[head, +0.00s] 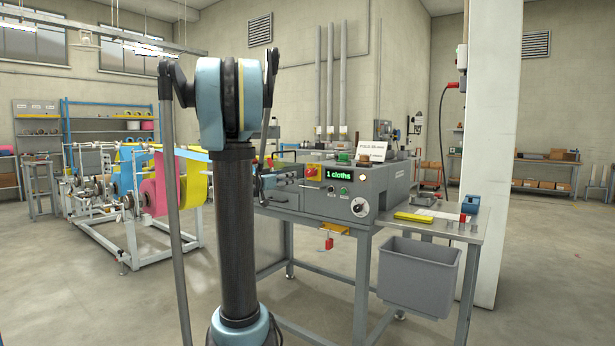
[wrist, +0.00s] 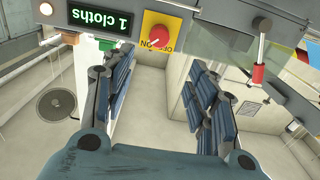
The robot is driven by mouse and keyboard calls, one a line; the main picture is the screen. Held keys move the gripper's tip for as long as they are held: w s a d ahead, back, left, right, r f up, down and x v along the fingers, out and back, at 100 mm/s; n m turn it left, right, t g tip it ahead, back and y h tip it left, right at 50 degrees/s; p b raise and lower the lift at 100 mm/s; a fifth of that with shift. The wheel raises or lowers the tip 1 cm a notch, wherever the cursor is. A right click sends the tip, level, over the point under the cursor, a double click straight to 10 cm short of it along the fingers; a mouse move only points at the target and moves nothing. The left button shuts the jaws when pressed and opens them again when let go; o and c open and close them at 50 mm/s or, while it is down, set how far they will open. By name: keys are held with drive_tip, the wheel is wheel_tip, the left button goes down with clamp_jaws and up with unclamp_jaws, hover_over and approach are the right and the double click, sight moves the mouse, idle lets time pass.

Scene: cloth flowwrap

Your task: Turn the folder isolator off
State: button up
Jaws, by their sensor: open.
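The folder isolator is a red rotary knob on a yellow plate (wrist: 160,35) at the top middle of the wrist view, with ON and OFF lettering that appears upside down. The knob's pale mark seems to point toward the ON side, but it is small. In the head view the isolator (head: 312,171) is on the front of the grey folder machine (head: 330,203), left of the green "1 cloths" display (head: 347,178). My gripper (wrist: 148,72) is open and empty, its two padded fingers spread below the plate and apart from the knob. My arm partly hides the machine's left side in the head view.
A lever with a red tip (wrist: 259,73) hangs right of the isolator in the wrist view. A grey bin (head: 418,280) hangs below the bench's right end. The web stand with coloured rolls (head: 155,190) is at the left. Open floor lies in front.

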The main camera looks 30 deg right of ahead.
sight(308, 172)
drive_tip(key=x, duration=1.7)
drive_tip(key=shift+d, duration=0.1)
drive_tip(key=shift+r, duration=0.1)
drive_tip(key=c, duration=1.1)
